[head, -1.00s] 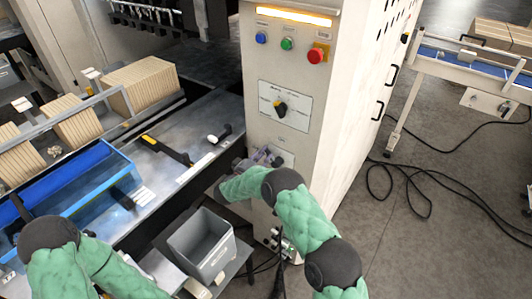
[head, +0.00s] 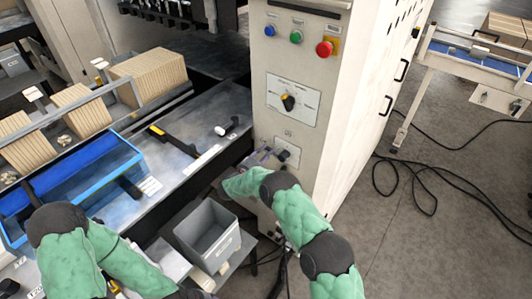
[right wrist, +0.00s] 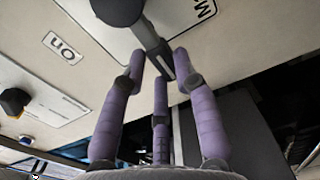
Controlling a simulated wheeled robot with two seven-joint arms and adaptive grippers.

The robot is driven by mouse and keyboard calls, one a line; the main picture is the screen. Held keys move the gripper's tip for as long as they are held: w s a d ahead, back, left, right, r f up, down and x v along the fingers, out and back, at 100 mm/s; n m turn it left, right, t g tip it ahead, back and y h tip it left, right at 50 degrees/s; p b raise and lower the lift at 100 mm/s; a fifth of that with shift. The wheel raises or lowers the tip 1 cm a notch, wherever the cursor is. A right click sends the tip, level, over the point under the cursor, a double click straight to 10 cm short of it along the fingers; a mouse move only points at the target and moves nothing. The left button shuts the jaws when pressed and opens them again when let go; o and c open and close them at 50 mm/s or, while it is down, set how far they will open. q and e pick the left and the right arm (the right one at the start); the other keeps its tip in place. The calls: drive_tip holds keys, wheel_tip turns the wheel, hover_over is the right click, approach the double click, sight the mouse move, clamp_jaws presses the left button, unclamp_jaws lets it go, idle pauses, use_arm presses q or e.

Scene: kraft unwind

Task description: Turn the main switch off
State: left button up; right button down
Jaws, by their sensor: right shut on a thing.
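The main switch is a dark handle (right wrist: 152,42) on a pale plate (head: 288,152) low on the front of the white cabinet. In the right wrist view its round hub is at the top and the handle slants down to the right, away from the ON label (right wrist: 63,48). My right gripper (right wrist: 160,64) has purple fingers closed around the handle's end. In the head view this gripper (head: 264,156) is at the switch, which it partly hides. My left arm (head: 75,240) shows at lower left; its gripper is out of frame.
Above the switch are a black rotary selector (head: 288,102) and blue, green and red buttons (head: 324,49). The light strip (head: 308,9) at the top is dark. A grey bin (head: 208,236) stands just left of my right forearm. Cables lie on the floor at right.

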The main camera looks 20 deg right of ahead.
drive_tip(key=shift+f, duration=0.15)
idle(0.3)
drive_tip(key=c, duration=0.9)
unclamp_jaws()
drive_tip(key=shift+c, duration=0.2)
drive_tip(key=shift+a, duration=0.1)
drive_tip(key=v, duration=1.2)
